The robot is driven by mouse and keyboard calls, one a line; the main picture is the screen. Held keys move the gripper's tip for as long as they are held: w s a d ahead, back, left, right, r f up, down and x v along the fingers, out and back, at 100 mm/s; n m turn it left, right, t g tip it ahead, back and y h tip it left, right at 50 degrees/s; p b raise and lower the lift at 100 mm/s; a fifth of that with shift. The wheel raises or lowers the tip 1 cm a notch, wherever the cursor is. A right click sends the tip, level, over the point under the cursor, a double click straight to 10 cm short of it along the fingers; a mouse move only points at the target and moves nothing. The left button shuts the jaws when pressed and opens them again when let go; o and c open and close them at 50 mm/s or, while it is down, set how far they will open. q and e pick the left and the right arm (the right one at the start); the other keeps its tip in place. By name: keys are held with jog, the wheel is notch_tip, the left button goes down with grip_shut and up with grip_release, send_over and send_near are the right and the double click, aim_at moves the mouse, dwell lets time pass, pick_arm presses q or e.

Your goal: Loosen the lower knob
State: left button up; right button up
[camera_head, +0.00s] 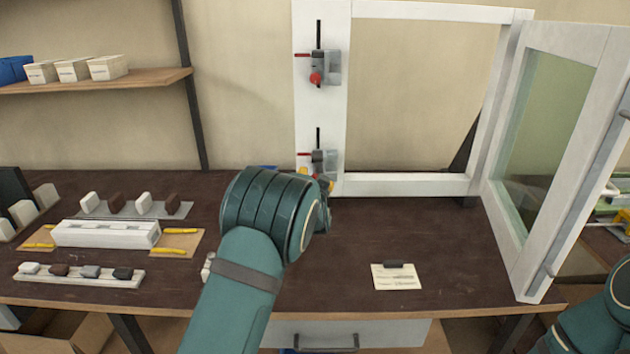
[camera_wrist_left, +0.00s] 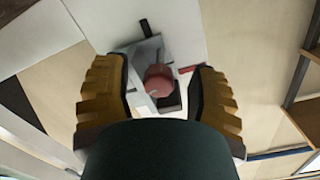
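The lower clamp (camera_head: 322,158) sits on the left post of the white frame, with a black rod upward and a red bar to the left. In the left wrist view the red knob (camera_wrist_left: 158,78) lies between and beyond the two yellow, ridged fingers of my left gripper (camera_wrist_left: 159,100). The fingers are wide apart, with gaps on both sides of the knob. The upper clamp (camera_head: 331,68) has a red knob (camera_head: 315,78) in plain view. My right gripper is out of view.
The white frame (camera_head: 410,184) stands at the back of the dark bench (camera_head: 340,250), its glazed sash (camera_head: 590,130) swung open at right. A note card (camera_head: 396,277) lies on the bench. Blocks and a white profile (camera_head: 105,234) lie at left, below a shelf (camera_head: 110,80).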

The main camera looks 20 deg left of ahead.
pick_arm(q)
jog(key=shift+s, duration=0.1)
jog(key=v, duration=1.1)
jog(key=shift+s, duration=0.4)
jog(key=shift+d, duration=0.15)
